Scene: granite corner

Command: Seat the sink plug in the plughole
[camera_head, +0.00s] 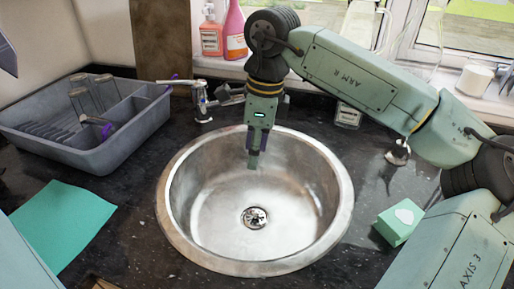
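The round steel sink (178,205) is set in the dark counter. Its plughole (255,217) shows in the bottom as a metal ring with dark gaps, and nothing covers it. My gripper (253,162) points down over the back part of the sink, above and behind the plughole in the picture. Its fingers are seen nearly edge-on, so I cannot tell whether they are open or shut, or whether they hold something. I cannot make out the sink plug for certain. A small dark and white object (397,153) stands on the counter right of the sink, partly beside my arm.
A tap (203,103) stands behind the sink. A grey dish rack (95,150) with glasses is at left, a green cloth (62,222) at front left. A green box (398,222) lies right of the sink. Bottles (211,32) stand on the sill behind.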

